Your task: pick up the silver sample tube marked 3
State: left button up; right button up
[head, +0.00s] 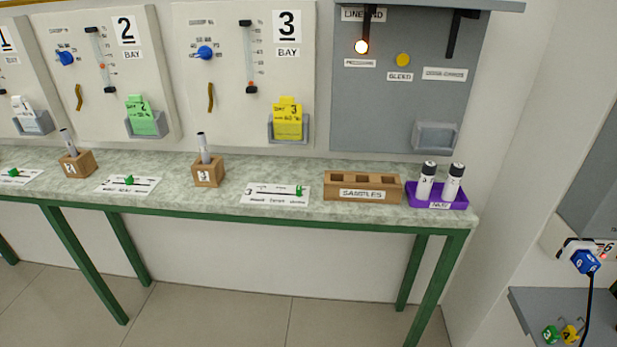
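A silver tube (203,148) stands nearly upright in a small wooden block (208,173) on the bench, below bay 3. The block's label is small and looks like a 3; no mark is readable on the tube itself. A second silver tube (68,143) stands, tilted a little, in another wooden block (77,164) further left. Two white tubes with black caps, a left one (426,182) and a right one (453,184), stand in a purple tray (456,205) at the bench's right end. Their small marks are hard to read. Neither of my grippers is in view.
The wooden SAMPLES rack (362,196) stands left of the purple tray, its holes seemingly empty. A white card (276,199) with a green slider lies right of the tube's block. Bay panels rise behind the green-framed bench (240,211). The floor in front is clear.

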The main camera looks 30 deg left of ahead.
aim_at(202, 140)
jog(key=u, duration=1.6)
jog(key=k, duration=0.6)
jog(key=z, duration=0.8)
jog(key=i, duration=0.7)
jog(key=z, duration=0.7)
jog(key=i, duration=1.05)
jog(key=u, duration=0.55)
